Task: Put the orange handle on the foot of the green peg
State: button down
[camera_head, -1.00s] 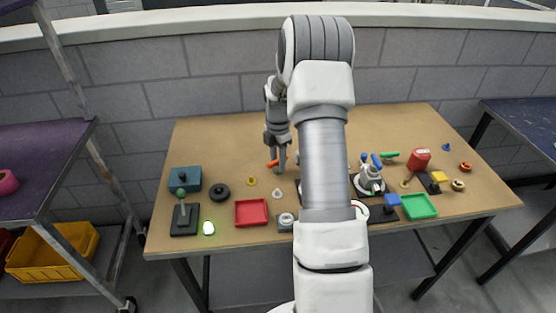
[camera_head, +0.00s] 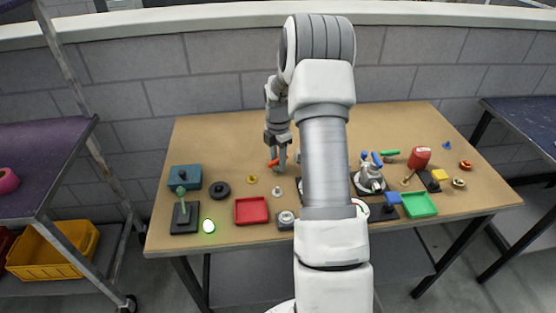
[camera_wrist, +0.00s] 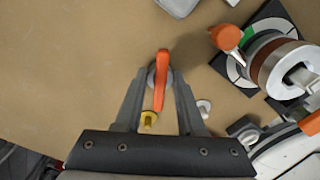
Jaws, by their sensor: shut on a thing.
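The orange handle (camera_wrist: 161,78) is upright in the wrist view, between the two fingers of my gripper (camera_wrist: 160,88). My gripper is shut on it. In the head view, my gripper (camera_head: 276,164) is over the middle-left of the table, with the orange handle (camera_head: 272,162) at its tips. I cannot tell how far it is above the table top. The green peg (camera_head: 182,192) stands at the table's front left. Its foot is a flat black base (camera_head: 185,217). The peg is well to the left of my gripper and outside the wrist view.
A blue box (camera_head: 185,178) stands behind the peg, with a black disc (camera_head: 219,190) beside it. A glowing green-white light (camera_head: 209,226) is just right of the foot. A red tray (camera_head: 251,211) lies further right. The back left of the table is clear.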

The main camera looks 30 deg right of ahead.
jog(key=shift+f, duration=0.25)
jog(key=shift+c, duration=0.5)
grip_release()
jog(key=shift+r, duration=0.15)
jog(key=shift+r+p, duration=2.7)
jog(key=shift+r, duration=1)
